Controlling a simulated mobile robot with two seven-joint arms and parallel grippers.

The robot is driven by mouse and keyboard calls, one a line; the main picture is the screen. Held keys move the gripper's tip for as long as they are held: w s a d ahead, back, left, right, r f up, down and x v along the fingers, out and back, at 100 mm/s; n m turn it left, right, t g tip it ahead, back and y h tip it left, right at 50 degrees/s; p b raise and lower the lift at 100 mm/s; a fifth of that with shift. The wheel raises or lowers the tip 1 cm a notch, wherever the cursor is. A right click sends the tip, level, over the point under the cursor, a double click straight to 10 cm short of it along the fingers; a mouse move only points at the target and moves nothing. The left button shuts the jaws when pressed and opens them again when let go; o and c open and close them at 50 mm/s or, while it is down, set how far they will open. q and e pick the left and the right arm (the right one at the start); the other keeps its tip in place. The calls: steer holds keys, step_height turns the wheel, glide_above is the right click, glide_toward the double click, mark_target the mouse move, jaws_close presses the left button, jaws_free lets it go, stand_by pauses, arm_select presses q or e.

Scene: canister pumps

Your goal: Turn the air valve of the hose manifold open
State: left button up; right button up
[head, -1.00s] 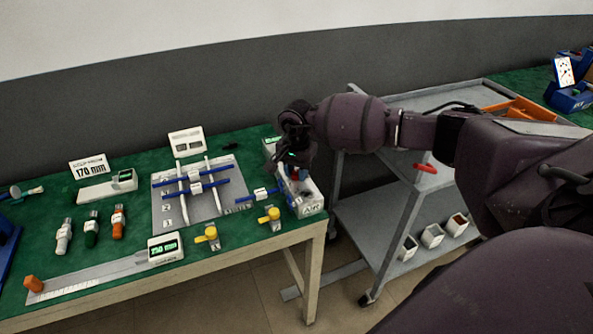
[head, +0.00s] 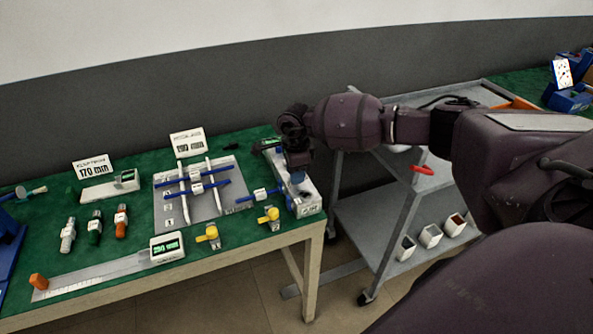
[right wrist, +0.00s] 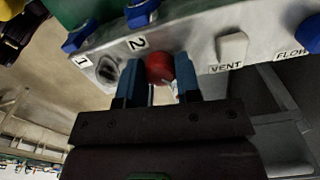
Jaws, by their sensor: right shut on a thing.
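The hose manifold (head: 309,203) is a pale grey block at the right end of the green table. In the right wrist view its face (right wrist: 205,50) carries the labels 1, 2, VENT and FLOW; I read no AIR label there. A round red knob (right wrist: 160,68) sits between the two blue fingers of my right gripper (right wrist: 158,84), which is shut on it. The lower part of the knob is hidden by the gripper. In the head view my right gripper (head: 297,174) is down at the manifold and covers the knob. My left gripper is not in view.
Blue knobs (right wrist: 141,13) and a white VENT switch (right wrist: 232,47) sit close to the fingers. Left of the manifold are yellow-topped valves (head: 269,215) and a grey plate (head: 196,209) with blue rods. A grey cart (head: 384,214) stands right of the table.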

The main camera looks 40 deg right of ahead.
steer(key=m+p, duration=0.1)
steer(key=m, duration=0.3)
steer(key=shift+r, duration=0.15)
steer(key=shift+m+p, duration=0.45)
steer(key=shift+m, duration=1.15)
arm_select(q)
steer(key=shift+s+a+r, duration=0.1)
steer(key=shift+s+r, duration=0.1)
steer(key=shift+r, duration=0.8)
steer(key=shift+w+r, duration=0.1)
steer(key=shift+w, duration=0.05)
arm_select(e)
steer(key=o, duration=0.9)
